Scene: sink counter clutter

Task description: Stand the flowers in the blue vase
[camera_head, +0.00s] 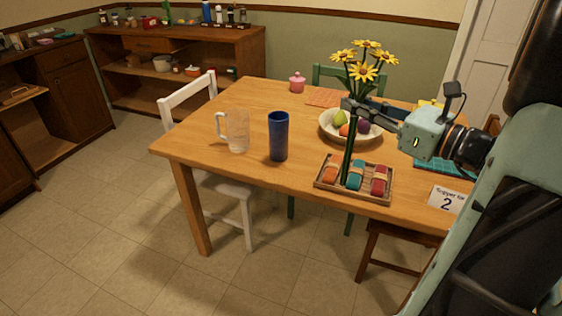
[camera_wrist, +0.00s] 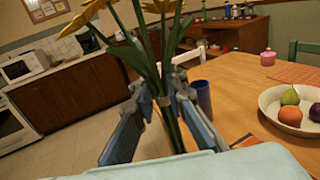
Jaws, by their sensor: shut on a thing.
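The yellow flowers (camera_head: 364,68) stand upright with their green stems hanging down. My gripper (camera_head: 350,104) is shut on the stems and holds them above the table, in front of the fruit bowl. The stem ends show just above or behind the napkin tray; I cannot tell the exact height. In the wrist view the flowers (camera_wrist: 150,20) rise between the two fingers (camera_wrist: 165,100). The blue vase (camera_head: 278,136) stands upright on the table, left of the flowers and apart from them. In the wrist view the vase (camera_wrist: 202,97) is partly hidden behind a finger.
A glass pitcher (camera_head: 237,131) stands left of the vase. A wooden tray (camera_head: 325,184) with rolled napkins lies at the front edge. A fruit bowl (camera_head: 370,138) is behind the stems. A pink jar (camera_head: 297,83) and a number card (camera_head: 446,199) are on the table.

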